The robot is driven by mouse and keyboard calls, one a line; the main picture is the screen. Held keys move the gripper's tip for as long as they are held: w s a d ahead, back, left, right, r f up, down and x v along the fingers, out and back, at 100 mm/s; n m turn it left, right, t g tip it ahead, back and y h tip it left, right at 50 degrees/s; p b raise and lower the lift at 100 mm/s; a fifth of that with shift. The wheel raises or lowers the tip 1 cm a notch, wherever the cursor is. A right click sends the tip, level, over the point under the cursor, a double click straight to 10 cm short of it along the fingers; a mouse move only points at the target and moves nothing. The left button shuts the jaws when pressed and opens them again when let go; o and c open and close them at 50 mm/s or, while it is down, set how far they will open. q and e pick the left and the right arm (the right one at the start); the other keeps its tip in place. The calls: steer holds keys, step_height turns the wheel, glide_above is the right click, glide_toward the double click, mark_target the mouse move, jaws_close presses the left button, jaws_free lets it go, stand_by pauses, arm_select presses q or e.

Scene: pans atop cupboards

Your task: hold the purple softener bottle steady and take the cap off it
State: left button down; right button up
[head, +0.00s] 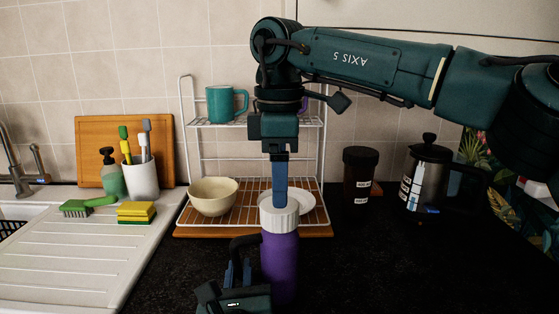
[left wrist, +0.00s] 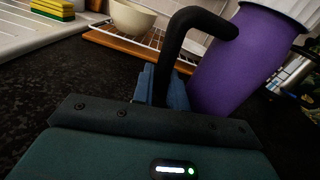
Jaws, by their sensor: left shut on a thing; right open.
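The purple softener bottle (head: 280,268) stands upright on the dark counter, its white ribbed cap (head: 279,219) on top and a black handle (head: 243,243) on its left side. My left gripper (head: 238,272) is low beside the bottle. In the left wrist view its blue fingers (left wrist: 163,86) are shut on the black handle (left wrist: 177,40), next to the purple body (left wrist: 238,62). My right gripper (head: 280,203) points straight down from above, open, its blue fingertip overlapping the top of the cap in the picture. Its fingers line up, so the far one is hidden and contact is unclear.
A wire rack with a cream bowl (head: 212,196) and teal mug (head: 222,103) stands close behind the bottle. A dark jar (head: 359,181) and a coffee press (head: 427,178) stand to the right. The sink drainer (head: 75,258) with sponge (head: 136,212) and brush is left.

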mark_target(280, 213)
steer(key=shift+f, duration=2.75)
steer(key=shift+c, duration=0.3)
